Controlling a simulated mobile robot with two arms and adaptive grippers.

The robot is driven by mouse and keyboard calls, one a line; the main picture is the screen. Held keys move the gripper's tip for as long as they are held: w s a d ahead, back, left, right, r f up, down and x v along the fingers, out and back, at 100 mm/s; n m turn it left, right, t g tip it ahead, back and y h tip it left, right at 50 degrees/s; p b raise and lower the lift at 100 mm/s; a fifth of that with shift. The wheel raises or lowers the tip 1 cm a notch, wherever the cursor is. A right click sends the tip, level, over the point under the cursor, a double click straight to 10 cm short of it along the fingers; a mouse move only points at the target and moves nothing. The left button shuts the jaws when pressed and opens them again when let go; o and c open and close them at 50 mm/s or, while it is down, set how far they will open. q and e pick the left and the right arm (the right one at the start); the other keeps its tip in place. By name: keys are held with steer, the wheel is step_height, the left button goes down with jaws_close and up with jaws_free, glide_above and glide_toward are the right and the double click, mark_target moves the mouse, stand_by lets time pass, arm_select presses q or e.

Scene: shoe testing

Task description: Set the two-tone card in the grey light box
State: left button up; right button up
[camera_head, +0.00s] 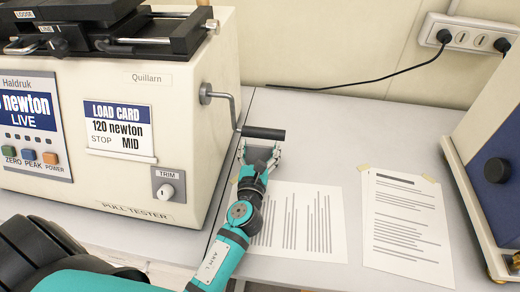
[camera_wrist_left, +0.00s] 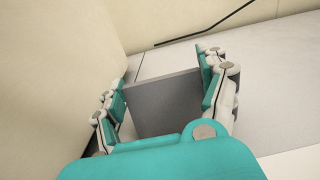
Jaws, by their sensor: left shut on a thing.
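My left gripper (camera_head: 260,150) reaches across the table just below the crank handle in the head view. In the left wrist view its fingers (camera_wrist_left: 165,95) stand on either side of a flat grey card (camera_wrist_left: 168,102) and are shut on it. Only one plain grey face shows, so I cannot see two tones on it. In the head view the card is hard to make out behind the fingers and the dark handle. I see no grey light box in either view. My right gripper is out of view.
A cream pull tester (camera_head: 120,190) stands at the left; its crank with black handle (camera_head: 264,132) juts over the table by my gripper. Two printed sheets, one partly under my arm (camera_head: 325,235) and one taped (camera_head: 405,225), lie flat. A cream and blue machine (camera_head: 490,140) stands right.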

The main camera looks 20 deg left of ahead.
arm_select(q)
steer(key=shift+f, duration=0.15)
steer(key=o, duration=0.8)
steer(key=shift+c, duration=0.2)
